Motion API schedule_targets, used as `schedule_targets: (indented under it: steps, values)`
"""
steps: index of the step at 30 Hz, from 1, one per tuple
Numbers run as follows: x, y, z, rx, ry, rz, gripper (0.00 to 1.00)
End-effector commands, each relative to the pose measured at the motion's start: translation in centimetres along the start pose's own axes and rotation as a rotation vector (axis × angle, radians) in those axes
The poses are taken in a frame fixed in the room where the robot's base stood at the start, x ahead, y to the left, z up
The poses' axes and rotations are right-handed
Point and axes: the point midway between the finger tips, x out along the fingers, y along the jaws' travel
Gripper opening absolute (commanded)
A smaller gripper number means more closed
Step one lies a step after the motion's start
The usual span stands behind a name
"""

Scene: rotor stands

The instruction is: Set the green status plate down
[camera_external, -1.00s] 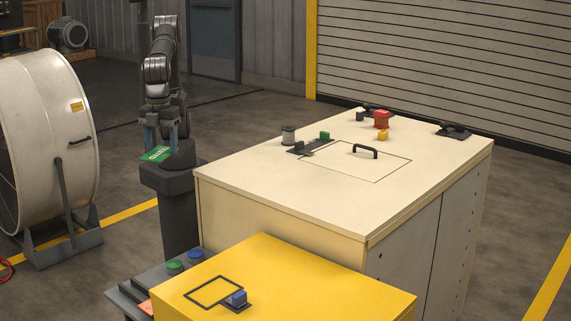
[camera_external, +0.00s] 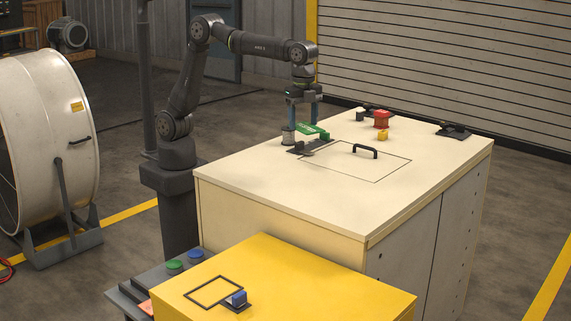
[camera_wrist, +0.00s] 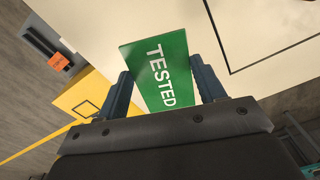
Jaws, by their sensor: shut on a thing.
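The green status plate (camera_external: 313,132) is held by my gripper (camera_external: 304,120) over the back left part of the cream cabinet top (camera_external: 260,195). In the wrist view the plate (camera_wrist: 160,70) reads "TESTED" and sits between the two blue fingers of my gripper (camera_wrist: 163,92), which are shut on it. The plate is close above the dark bracket (camera_external: 300,149); I cannot tell whether it touches anything below.
A grey cylinder (camera_external: 288,136) stands just left of the plate. A black handle (camera_external: 365,151), a red button (camera_external: 381,119) and a yellow block (camera_external: 383,135) are to the right. A yellow table (camera_external: 300,285) stands in front. The cabinet top's front is clear.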

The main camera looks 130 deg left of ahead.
Motion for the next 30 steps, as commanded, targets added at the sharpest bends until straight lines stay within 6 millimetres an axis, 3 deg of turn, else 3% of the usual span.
schedule_targets:
  steps: [1,6,11,18,24,30]
  values:
    - [0.0,-2.6,1.1,-0.050,0.000,0.000,0.40]
    - [0.0,-9.8,4.7,-0.194,0.000,0.000,0.40]
    - [0.0,-16.2,9.1,-0.330,0.000,0.000,0.40]
    - [0.0,-24.3,16.9,-0.531,0.000,-0.001,0.40]
    - [0.0,-28.3,21.9,-0.643,0.000,-0.001,0.40]
    - [0.1,-30.3,25.0,-0.708,0.000,-0.001,0.40]
